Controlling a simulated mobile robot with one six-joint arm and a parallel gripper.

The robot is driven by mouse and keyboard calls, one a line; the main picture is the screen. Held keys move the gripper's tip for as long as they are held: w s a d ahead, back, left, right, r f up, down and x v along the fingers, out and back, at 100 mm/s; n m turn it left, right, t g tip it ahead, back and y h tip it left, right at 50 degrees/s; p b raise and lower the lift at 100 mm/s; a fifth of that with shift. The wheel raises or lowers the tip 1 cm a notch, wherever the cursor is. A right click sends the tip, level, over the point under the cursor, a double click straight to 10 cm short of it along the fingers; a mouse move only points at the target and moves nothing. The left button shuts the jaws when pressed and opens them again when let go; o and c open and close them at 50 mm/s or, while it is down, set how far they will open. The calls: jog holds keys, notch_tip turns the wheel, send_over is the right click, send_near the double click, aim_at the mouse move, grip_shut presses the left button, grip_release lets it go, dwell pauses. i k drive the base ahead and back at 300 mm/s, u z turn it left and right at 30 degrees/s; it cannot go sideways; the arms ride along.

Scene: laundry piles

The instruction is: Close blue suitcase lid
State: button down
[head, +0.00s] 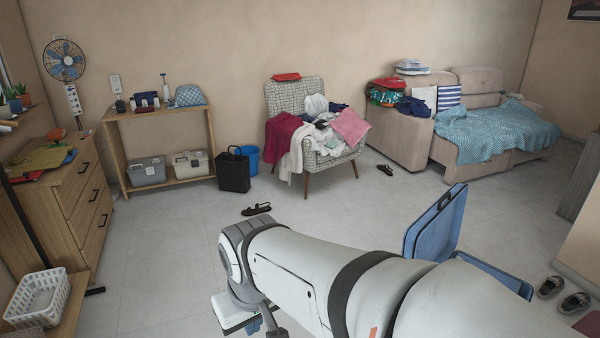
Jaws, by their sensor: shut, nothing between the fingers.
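The blue suitcase stands open on the floor at the right in the head view. Its lid (437,222) is raised and tilted, with a dark handle on its edge. Its base (497,277) lies low behind my arm, which hides most of it. My arm reaches from the lower right toward the middle left, and its wrist bends down to the bottom edge. My gripper's fingers do not show. The visible end of the arm is well left of the suitcase and apart from the lid.
A patterned armchair (295,97) heaped with clothes stands at the back. A sofa (401,138) is at the back right. Dark shoes (574,303) lie right of the suitcase, and a sandal (257,209) lies beyond my arm. The middle floor (340,212) is mostly clear.

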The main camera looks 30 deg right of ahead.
aim_at(433, 236)
jog(key=z, duration=0.05)
jog(key=i, duration=1.45)
jog(key=z, duration=2.55)
jog(key=i, duration=1.65)
jog(key=z, duration=0.05)
